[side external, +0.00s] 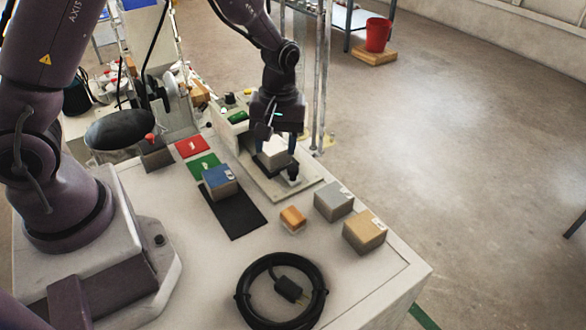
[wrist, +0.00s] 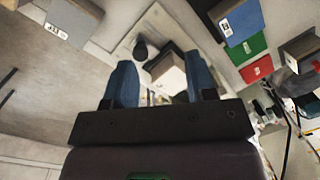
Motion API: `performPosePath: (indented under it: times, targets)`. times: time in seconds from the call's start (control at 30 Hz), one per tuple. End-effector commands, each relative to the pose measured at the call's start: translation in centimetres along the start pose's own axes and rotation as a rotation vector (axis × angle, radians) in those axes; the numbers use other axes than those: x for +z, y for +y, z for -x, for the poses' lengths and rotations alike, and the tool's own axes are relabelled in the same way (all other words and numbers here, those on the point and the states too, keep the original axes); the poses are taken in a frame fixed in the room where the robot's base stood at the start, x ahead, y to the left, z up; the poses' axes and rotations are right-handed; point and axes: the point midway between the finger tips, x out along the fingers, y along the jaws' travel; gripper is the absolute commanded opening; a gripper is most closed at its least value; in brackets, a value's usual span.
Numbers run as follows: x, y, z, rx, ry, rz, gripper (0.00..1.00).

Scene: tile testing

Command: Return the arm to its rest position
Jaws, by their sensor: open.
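My gripper (side external: 277,148) is at the testing station on the far side of the table, pointing down, with its fingers apart on either side of a white block (side external: 273,153). In the wrist view the two blue fingers of my gripper (wrist: 160,84) are spread, and the white-topped block (wrist: 170,74) shows between and just beyond them. The block sits on a pale plate (side external: 262,186) with a small black knob (side external: 291,172) beside it. Whether the fingers touch the block cannot be told.
A grey block (side external: 334,201), tan block (side external: 365,232) and small orange block (side external: 292,218) stand right. A coiled black cable (side external: 245,308) lies in front.

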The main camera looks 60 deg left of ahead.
Motion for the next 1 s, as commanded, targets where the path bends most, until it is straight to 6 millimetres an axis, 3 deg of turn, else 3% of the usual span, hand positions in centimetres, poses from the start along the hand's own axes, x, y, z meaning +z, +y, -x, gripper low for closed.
performPosePath:
  times: [0.27, 0.4, 0.6, 0.8, 1.0]
  targets:
    - [3.7, -3.8, 7.9, 0.075, 0.046, -0.466, 0.51]
    - [5.9, -6.6, 11.8, 0.119, 0.119, -0.692, 0.51]
    - [8.8, -10.7, 15.9, 0.168, 0.274, -0.922, 0.51]
    - [10.7, -13.5, 18.5, 0.222, 0.440, -0.972, 0.51]
    - [11.2, -14.4, 20.3, 0.270, 0.541, -0.959, 0.51]
